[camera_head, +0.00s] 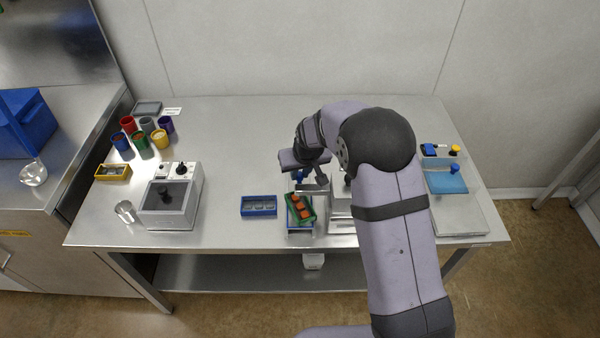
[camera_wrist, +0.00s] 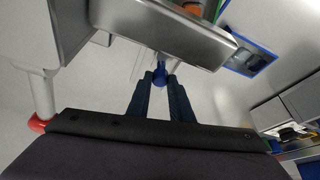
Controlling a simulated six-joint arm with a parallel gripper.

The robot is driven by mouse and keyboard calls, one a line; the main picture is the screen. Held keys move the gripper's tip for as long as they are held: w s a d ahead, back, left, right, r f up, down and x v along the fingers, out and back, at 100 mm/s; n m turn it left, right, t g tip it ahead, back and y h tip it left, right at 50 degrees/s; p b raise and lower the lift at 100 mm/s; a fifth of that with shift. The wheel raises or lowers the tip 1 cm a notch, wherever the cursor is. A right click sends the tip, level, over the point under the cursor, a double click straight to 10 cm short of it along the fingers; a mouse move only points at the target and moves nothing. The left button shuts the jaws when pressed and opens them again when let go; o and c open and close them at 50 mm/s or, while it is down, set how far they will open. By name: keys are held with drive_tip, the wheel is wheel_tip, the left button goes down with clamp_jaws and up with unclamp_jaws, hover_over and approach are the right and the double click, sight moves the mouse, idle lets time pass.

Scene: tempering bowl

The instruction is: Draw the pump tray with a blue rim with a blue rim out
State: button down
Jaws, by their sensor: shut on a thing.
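My gripper (camera_wrist: 161,80) is shut on a small blue knob (camera_wrist: 160,72) in the wrist view. The knob sits at the edge of a steel tray-like body (camera_wrist: 150,28). In the head view my gripper (camera_head: 301,178) is right of the table's middle, behind a green tray with orange pieces (camera_head: 300,208). That green tray rests tilted over a low steel body. A shallow blue-rimmed tray (camera_head: 258,213) with grey compartments lies flat to its left; it also shows in the wrist view (camera_wrist: 262,53). I cannot tell which of these is the pump tray; my arm hides part of the area.
A grey machine (camera_head: 170,215) with a dark knob stands at left, beside a glass (camera_head: 125,211). Several coloured cups (camera_head: 142,130) and a yellow-rimmed tray (camera_head: 112,172) are behind. A blue board (camera_head: 444,180) lies at right. The back middle of the steel table (camera_head: 230,130) is clear.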

drive_tip(key=w, duration=1)
drive_tip(key=shift+w, duration=0.2)
drive_tip(key=shift+r, duration=0.15)
drive_tip(key=shift+w, duration=0.1)
drive_tip(key=c, duration=1.9)
unclamp_jaws()
drive_tip(key=shift+c, duration=0.2)
drive_tip(key=o, duration=0.4)
drive_tip(key=shift+w, duration=0.1)
drive_tip(key=shift+c, duration=0.2)
drive_tip(key=b+v, duration=0.2)
drive_tip(key=v, duration=0.5)
